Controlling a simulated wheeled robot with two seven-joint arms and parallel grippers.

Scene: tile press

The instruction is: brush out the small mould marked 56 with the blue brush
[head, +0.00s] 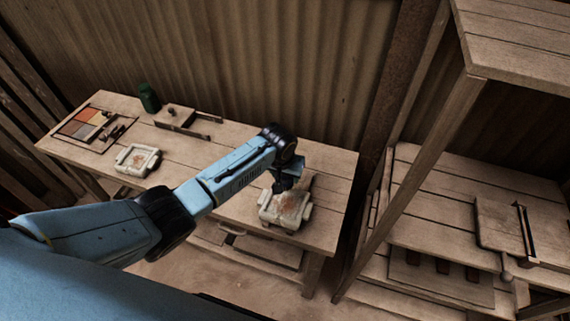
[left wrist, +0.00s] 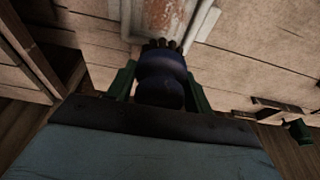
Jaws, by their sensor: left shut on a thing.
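My left gripper (left wrist: 161,92) is shut on the blue brush (left wrist: 162,75), with a green finger on each side of it. The dark bristles point at a white mould with a reddish-brown dusty face (left wrist: 174,18); I cannot tell whether they touch it. In the head view my left gripper (head: 284,182) is over the far edge of this mould (head: 284,210), near the table's right end, and the brush is hard to make out. A second white mould (head: 137,160) lies on the left part of the table. I cannot read a number on either mould. My right gripper is out of view.
The wooden table (head: 205,150) also bears a tray of coloured squares (head: 86,124), a dark green container (head: 149,98) and a wooden block (head: 174,116) with dark tools. A wooden rack (head: 435,215) stands to the right. The tabletop between the two moulds is mostly clear.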

